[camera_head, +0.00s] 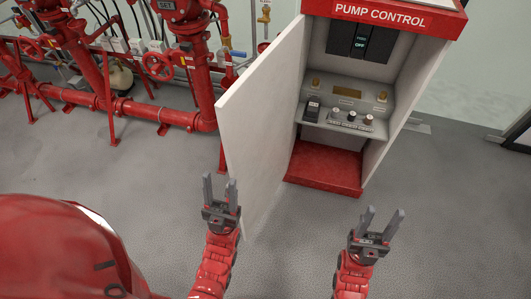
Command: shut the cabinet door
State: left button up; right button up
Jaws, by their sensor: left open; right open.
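The pump control cabinet (407,20) is red and white and stands at the upper right, with its inside showing. Its white door (262,110) is hinged on the left side and stands wide open, swung out towards me. My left gripper (221,183) is open and empty, close to the lower near edge of the door in the picture; I cannot tell whether it touches. My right gripper (382,219) is open and empty, in front of the cabinet and to its right, apart from it. The door's outer face is mostly turned away from view.
Inside the cabinet are a control panel with knobs (351,117) and dark switches (373,43). Red pipes with valves (160,66) stand along the wall at the left. The grey floor (455,215) is clear at the right.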

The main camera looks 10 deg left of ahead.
aim_at(254, 116)
jog(key=i+j+z, duration=0.1)
jog(key=j+z, duration=0.4)
jog(key=j, duration=0.55)
jog(key=j+z, duration=0.45)
jog(key=j, duration=0.55)
jog(key=i+j+z, duration=0.15)
jog(key=j, duration=0.6)
jog(key=k+j+z, duration=0.15)
jog(key=k+j, duration=0.45)
jog(key=k, duration=0.2)
jog(key=k+j, duration=0.1)
jog(key=j, duration=0.15)
jog(key=j+z, duration=0.1)
jog(key=k+j, duration=0.05)
jog(key=j, duration=0.05)
